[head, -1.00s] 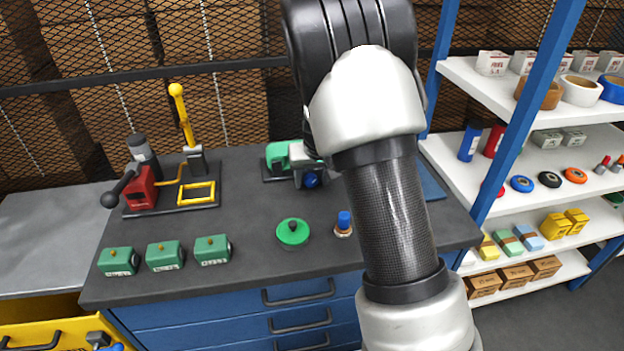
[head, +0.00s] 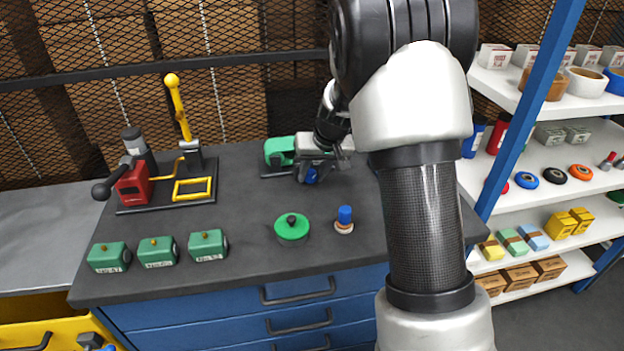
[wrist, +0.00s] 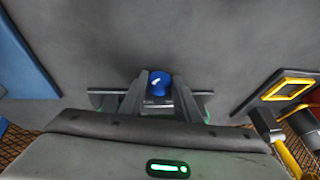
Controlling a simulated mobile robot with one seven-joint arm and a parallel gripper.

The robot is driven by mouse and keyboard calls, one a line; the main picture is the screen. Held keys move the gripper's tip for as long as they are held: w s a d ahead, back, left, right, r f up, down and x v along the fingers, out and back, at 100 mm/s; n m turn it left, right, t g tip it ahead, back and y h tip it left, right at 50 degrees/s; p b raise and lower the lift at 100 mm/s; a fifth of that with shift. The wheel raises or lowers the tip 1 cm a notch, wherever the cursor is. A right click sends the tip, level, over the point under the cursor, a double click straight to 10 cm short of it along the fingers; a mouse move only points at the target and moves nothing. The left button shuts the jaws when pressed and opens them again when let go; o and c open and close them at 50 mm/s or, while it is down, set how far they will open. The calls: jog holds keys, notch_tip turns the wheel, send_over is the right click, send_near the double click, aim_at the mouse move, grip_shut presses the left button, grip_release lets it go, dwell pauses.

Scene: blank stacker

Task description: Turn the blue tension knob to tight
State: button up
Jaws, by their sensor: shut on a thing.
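The blue tension knob (head: 310,176) is on the front of a small machine with a green body (head: 279,151) and a grey block, at the back middle of the bench. In the wrist view the round knob (wrist: 158,84) carries a white mark, with small labels on the grey block below it, too small to read surely. My gripper (wrist: 158,82) is shut on the knob, one finger on each side. In the head view my gripper (head: 322,158) is at the machine and my arm hides its right part.
A green round lid (head: 291,227) and a blue-topped piece (head: 344,219) stand in front of the machine. Several green boxes (head: 158,251) line the front left. A red device and yellow lever (head: 178,110) stand at the back left. Shelves (head: 515,196) are on the right.

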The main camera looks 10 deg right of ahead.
jog(key=o, duration=1)
jog(key=shift+o, duration=0.2)
jog(key=p+v, duration=0.2)
jog(key=v, duration=1.5)
jog(key=shift+r, duration=0.2)
jog(key=s+a+r+t+h+p, duration=0.1)
jog(key=s+r, duration=0.2)
jog(key=s, duration=1.1)
jog(key=s+a+r+h, duration=0.1)
jog(key=s+a+r, duration=0.1)
jog(key=s, duration=1.2)
notch_tip(320, 180, up, 12)
jog(key=p, duration=1.2)
jog(key=shift+w+d, duration=0.2)
jog(key=shift+w, duration=0.1)
